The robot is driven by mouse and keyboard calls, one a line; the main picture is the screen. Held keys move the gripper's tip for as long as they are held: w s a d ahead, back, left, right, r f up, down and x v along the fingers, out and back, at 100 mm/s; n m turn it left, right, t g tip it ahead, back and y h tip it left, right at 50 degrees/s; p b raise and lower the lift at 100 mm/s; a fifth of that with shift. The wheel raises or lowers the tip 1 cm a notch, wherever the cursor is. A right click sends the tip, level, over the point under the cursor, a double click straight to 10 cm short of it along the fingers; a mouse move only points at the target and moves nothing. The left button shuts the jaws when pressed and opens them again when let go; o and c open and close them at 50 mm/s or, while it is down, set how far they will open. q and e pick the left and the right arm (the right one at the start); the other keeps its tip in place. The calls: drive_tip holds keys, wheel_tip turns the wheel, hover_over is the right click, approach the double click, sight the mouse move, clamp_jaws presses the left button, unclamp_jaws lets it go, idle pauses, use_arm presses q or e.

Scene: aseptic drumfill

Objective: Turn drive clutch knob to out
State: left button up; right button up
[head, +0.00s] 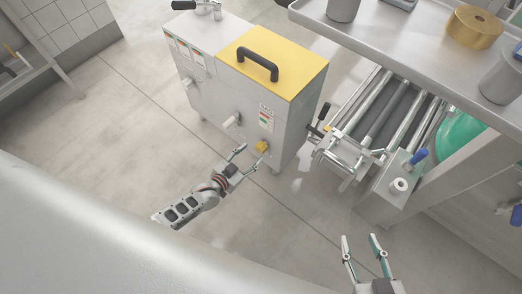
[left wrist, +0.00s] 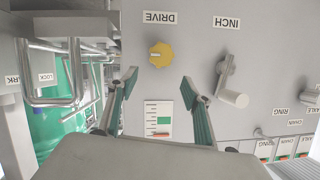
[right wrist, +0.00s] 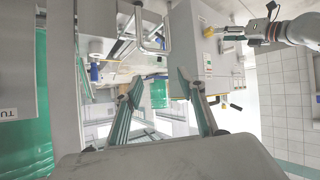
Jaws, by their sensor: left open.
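The yellow drive clutch knob (head: 262,146) is on the front panel of the grey cabinet (head: 225,100). In the left wrist view the knob (left wrist: 160,55) sits below an upside-down DRIVE label (left wrist: 160,18). Its pointer angle is hard to read. My left gripper (head: 252,155) is open in front of the panel. In its own view the two fingertips lie to either side of and slightly below the knob, apart from it. My right gripper (head: 359,237) is open and empty over the floor at the lower right.
A gauge label (left wrist: 158,119) is below the knob. A roller conveyor (head: 385,110) stands right of the cabinet. A steel shelf (head: 410,40) overhangs at the upper right. The floor before the cabinet is clear.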

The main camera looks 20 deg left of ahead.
sight(259, 150)
use_arm(q)
drive_tip(key=w+f+b, duration=0.1)
drive_tip(key=w+f, duration=0.1)
drive_tip(key=w+d+f+b, duration=0.1)
drive_tip(key=w+f+b, duration=0.1)
drive_tip(key=w+f, duration=0.1)
drive_tip(key=shift+d, duration=0.2)
drive_tip(key=shift+w+d+b, duration=0.1)
drive_tip(key=shift+w+b, duration=0.2)
drive_tip(key=shift+w, duration=0.2)
drive_tip(key=shift+w+r, duration=0.15)
drive_tip(key=shift+r, duration=0.05)
use_arm(e)
drive_tip(key=shift+w+a+r+m, duration=0.15)
drive_tip(key=shift+w+a, duration=0.05)
drive_tip(key=shift+a, duration=0.25)
drive_tip(key=shift+w+a+r+m, duration=0.15)
drive_tip(key=shift+a, duration=0.3)
use_arm(q)
drive_tip(key=c, duration=1.1)
